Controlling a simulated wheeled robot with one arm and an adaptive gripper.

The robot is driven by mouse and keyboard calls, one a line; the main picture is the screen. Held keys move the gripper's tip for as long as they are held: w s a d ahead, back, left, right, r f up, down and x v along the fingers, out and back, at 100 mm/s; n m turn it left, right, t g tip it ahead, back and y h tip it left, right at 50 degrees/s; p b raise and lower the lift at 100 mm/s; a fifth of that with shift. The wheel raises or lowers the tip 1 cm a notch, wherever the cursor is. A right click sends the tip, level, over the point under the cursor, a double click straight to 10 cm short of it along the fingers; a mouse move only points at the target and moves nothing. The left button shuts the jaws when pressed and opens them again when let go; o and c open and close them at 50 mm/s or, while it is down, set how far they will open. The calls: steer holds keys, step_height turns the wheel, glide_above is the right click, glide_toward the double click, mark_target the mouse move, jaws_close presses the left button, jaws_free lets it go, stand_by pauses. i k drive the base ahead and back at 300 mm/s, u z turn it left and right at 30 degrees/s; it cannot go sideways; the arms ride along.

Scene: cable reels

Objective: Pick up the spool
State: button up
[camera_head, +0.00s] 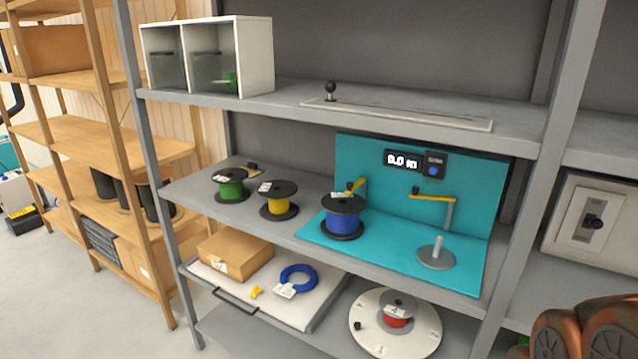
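Several spools with dark flanges are in view. A green spool (231,189) and a yellow spool (278,206) stand upright on the grey middle shelf. A blue spool (342,222) stands upright on the teal board to their right. A red spool (396,318) with a grey top flange sits on a round white plate (366,336) on the lower level. White labels lie on the spool tops. The fingertips of my gripper do not show. A copper-coloured rounded part fills the lower right corner, apart from all the spools; I cannot tell whether it is mine.
The teal station (400,168) has a display reading about 0.0, yellow arms and a bare spindle (437,254). A pull-out tray (235,297) holds a cardboard box (236,255) and a blue coil (299,278). An upper shelf (420,100) overhangs the spools. Grey posts flank the shelves.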

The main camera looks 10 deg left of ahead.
mark_target(230, 181)
steer(key=u, duration=0.95)
steer(key=k, duration=1.25)
steer(key=u, duration=1.45)
steer(key=i, duration=2.55)
steer(key=z, duration=0.3)
steer(key=i, duration=1.65)
steer(key=z, duration=1.8)
steer(key=i, duration=1.2)
steer(key=z, duration=0.85)
